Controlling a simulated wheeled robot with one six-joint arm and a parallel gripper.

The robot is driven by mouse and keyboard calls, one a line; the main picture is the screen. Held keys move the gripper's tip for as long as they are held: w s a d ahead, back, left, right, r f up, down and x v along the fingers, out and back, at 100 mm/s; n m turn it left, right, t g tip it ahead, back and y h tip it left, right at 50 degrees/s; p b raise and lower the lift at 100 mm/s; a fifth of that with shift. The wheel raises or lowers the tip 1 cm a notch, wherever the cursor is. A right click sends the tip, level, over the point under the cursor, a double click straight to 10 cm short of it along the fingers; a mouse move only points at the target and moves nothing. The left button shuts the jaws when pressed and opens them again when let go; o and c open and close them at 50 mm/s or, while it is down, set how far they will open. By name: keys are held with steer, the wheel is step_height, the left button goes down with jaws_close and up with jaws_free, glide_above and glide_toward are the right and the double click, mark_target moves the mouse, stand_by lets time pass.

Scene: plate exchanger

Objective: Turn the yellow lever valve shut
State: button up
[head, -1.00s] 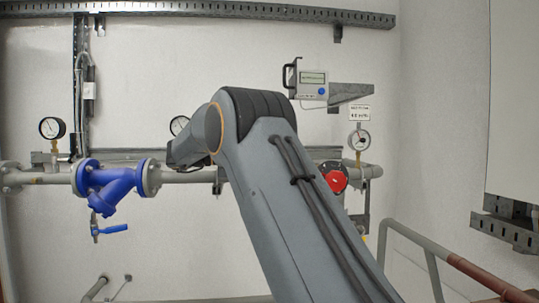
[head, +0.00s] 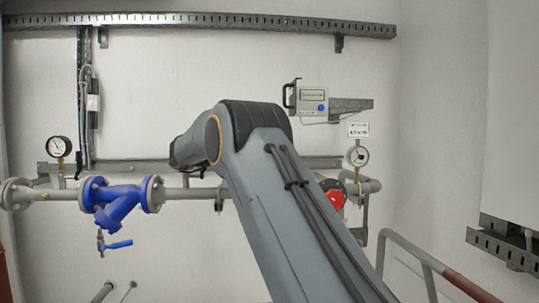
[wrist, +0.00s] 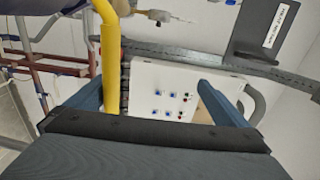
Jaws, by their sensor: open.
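My gripper (wrist: 150,84) shows in the wrist view with its two blue fingers apart and nothing clearly held between them. A thick yellow bar (wrist: 108,60) runs down from the top edge, just inside the left finger. I cannot tell whether it is the yellow lever or a pipe, or whether the finger touches it. In the head view, no yellow lever shows; my arm covers the middle of the pipework and my gripper is hidden.
The head view shows a blue strainer (head: 112,204) with a blue-handled tap (head: 118,245) below, a red round part (head: 336,199), gauges (head: 59,147) and a handrail (head: 410,250). A white panel (wrist: 180,78) with blue buttons lies beyond the fingers in the wrist view.

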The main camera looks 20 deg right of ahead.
steer(key=shift+d+r+p, duration=0.1)
steer(key=shift+r+p, duration=1.65)
steer(key=shift+r, duration=0.8)
steer(key=shift+y, duration=0.3)
step_height(320, 180, down, 4)
steer(key=shift+w+f, duration=0.1)
steer(key=shift+b, duration=0.3)
steer(key=shift+f+b, duration=0.25)
steer(key=shift+b, duration=0.1)
